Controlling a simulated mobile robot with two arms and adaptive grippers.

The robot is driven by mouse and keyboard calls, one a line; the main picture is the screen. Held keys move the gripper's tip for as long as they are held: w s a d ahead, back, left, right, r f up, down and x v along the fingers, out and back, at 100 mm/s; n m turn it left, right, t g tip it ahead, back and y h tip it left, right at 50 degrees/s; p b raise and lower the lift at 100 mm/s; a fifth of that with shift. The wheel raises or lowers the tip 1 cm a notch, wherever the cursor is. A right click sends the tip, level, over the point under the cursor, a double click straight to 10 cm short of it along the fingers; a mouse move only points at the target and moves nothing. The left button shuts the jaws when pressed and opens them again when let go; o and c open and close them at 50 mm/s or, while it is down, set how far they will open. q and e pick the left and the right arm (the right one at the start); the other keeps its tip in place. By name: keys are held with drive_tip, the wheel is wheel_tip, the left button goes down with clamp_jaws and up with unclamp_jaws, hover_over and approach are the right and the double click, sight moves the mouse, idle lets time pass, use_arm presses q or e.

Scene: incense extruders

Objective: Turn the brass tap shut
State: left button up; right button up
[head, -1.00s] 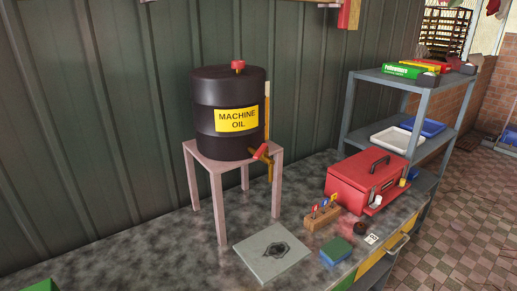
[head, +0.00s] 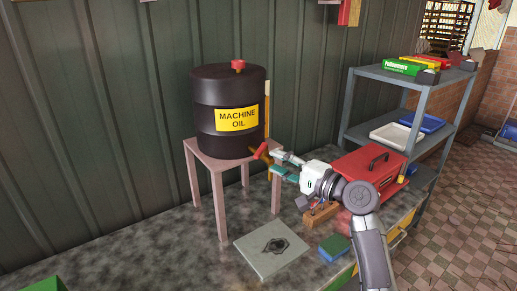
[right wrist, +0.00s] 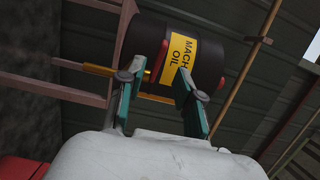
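A black oil drum (head: 230,88) with a yellow "MACHINE OIL" label stands on a pinkish stool (head: 205,158). The brass tap (head: 261,152) with its red handle is low on the drum's right side, partly hidden by my right gripper (head: 272,161). My right gripper is open, its fingertips close to the tap. In the right wrist view the fingers (right wrist: 157,77) are spread, with the tap's red handle (right wrist: 161,57) between and beyond them and the brass spout (right wrist: 88,68) to the left. I cannot tell whether the fingers touch the tap. My left gripper is not in view.
A grey plate (head: 271,262) with a dark stain lies on the bench below. A red toolbox (head: 360,164), a wooden block (head: 318,216) and a blue-green sponge (head: 335,246) are near my right arm. A grey shelf (head: 422,105) stands to the right.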

sight(259, 152)
drive_tip(key=p+x, duration=0.1)
drive_tip(key=x, duration=0.6)
drive_tip(key=shift+p, duration=0.3)
clamp_jaws()
